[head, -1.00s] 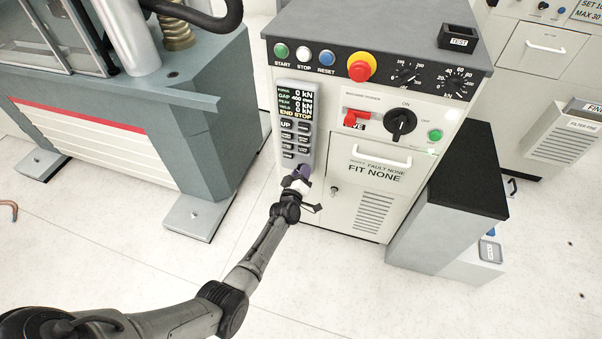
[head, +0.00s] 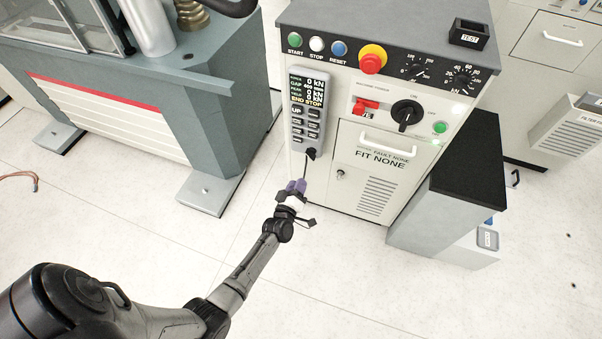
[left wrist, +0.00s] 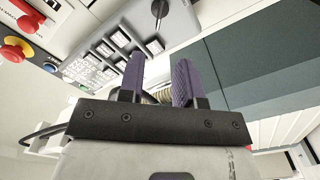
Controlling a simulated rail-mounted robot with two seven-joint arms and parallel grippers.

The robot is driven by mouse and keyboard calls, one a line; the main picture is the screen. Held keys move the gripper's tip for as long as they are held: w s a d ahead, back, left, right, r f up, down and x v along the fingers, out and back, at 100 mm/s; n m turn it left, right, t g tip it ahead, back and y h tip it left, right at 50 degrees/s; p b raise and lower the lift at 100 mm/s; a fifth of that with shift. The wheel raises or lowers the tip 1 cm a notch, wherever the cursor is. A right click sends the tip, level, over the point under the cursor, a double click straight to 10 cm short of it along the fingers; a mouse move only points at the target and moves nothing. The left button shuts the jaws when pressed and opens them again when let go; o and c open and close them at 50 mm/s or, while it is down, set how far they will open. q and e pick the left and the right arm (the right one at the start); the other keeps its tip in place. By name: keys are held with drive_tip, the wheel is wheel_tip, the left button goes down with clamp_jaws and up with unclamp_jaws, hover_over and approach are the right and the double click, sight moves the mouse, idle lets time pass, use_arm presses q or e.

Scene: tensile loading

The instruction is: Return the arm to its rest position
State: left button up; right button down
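My left arm (head: 225,290) comes in from the lower left of the head view. Its left gripper (head: 297,186), with purple fingers, is above the floor, just below and apart from the handheld control panel (head: 307,105). In the left wrist view the two purple fingers of the gripper (left wrist: 160,75) stand apart, with nothing held between them. The control panel's buttons (left wrist: 105,48) show beyond the fingers there. A small dark knob (head: 311,153) is at the panel's lower end, and a thin dark line runs from it towards the gripper. My right gripper is not in view.
The control cabinet (head: 375,205) stands ahead, with a red stop button (head: 372,60) on top. A grey machine frame (head: 215,120) is at left, and a black-topped box (head: 468,165) at right. The floor (head: 120,225) around my arm is clear.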

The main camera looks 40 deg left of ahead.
use_arm(q)
drive_tip(key=shift+s+d, duration=0.25)
drive_tip(key=shift+s, duration=0.25)
idle(0.3)
